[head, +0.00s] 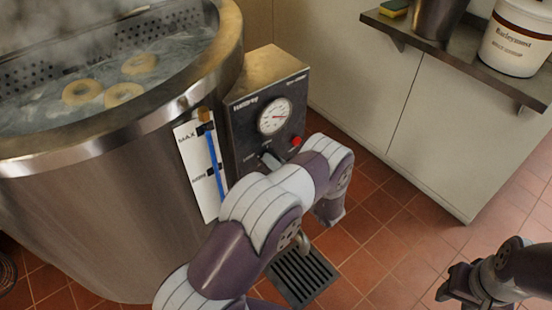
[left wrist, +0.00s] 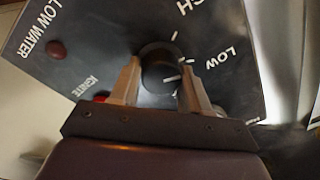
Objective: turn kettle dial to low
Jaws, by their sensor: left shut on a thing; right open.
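The kettle dial is a round black knob (left wrist: 158,72) on a dark panel in the left wrist view. My left gripper (left wrist: 157,85) has a pale finger on each side of the knob and is shut on it. A pale mark shows at the knob's lower right edge; whether it lines up with a tick is unclear. In the head view my left arm largely hides the gripper and dial. My right gripper (head: 456,284) is open and empty at the lower right.
The metal kettle (head: 90,215) holds steaming water with bagels (head: 123,95). Its control box (head: 268,95) carries a gauge (head: 275,117) and a red button (head: 296,141). A shelf (head: 460,65) with a white bucket (head: 516,38) is at right. A floor drain (head: 302,278) lies below.

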